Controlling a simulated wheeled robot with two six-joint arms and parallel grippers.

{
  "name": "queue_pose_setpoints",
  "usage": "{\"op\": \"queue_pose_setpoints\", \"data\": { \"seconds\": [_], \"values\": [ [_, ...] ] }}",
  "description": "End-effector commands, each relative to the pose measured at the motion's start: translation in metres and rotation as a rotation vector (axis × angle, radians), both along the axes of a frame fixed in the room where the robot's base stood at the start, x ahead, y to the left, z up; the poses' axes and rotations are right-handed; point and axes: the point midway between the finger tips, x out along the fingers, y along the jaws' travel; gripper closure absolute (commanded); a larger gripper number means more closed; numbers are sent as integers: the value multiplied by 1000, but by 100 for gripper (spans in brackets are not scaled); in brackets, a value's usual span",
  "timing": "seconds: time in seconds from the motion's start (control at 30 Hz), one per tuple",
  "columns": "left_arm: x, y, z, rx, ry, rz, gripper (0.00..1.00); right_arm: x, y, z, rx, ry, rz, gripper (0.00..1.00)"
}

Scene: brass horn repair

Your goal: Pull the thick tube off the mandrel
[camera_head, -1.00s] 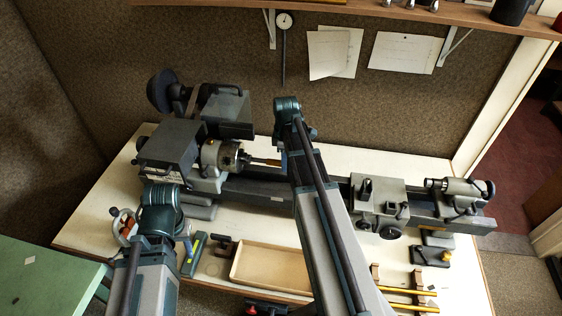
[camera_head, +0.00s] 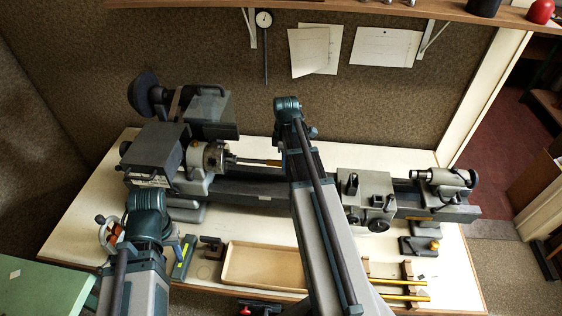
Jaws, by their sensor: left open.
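The brass-coloured thick tube (camera_head: 262,162) lies roughly level on the lathe's line, to the right of the chuck (camera_head: 212,158). A thin steel-coloured part of the mandrel (camera_head: 236,160) shows between chuck and tube. The tube's right end runs behind my right arm, so its end is hidden. My left gripper (camera_head: 172,238) is low at the front left, by the bench's front edge, well away from the tube. It is open and appears empty; its fingers are small and partly hidden by the wrist. My right arm rises from the bottom middle; its gripper is hidden behind the arm.
The lathe carriage (camera_head: 364,197) and tailstock (camera_head: 445,186) stand at right. A shallow wooden tray (camera_head: 263,267), a green-and-yellow box (camera_head: 184,256) and yellow rods (camera_head: 398,296) on a rack lie along the front. A handwheel (camera_head: 109,231) is at left. A shelf (camera_head: 330,9) overhangs behind.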

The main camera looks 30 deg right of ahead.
Motion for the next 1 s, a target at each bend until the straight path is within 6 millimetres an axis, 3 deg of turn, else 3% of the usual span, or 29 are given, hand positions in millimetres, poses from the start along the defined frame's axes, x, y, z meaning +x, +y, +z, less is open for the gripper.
{"op": "queue_pose_setpoints", "data": {
  "seconds": [1.0],
  "values": [
    [0, 0, 0, 0, 0, 0, 55, -30, -39, 0, 0, 0, -1, 100]
  ]
}}
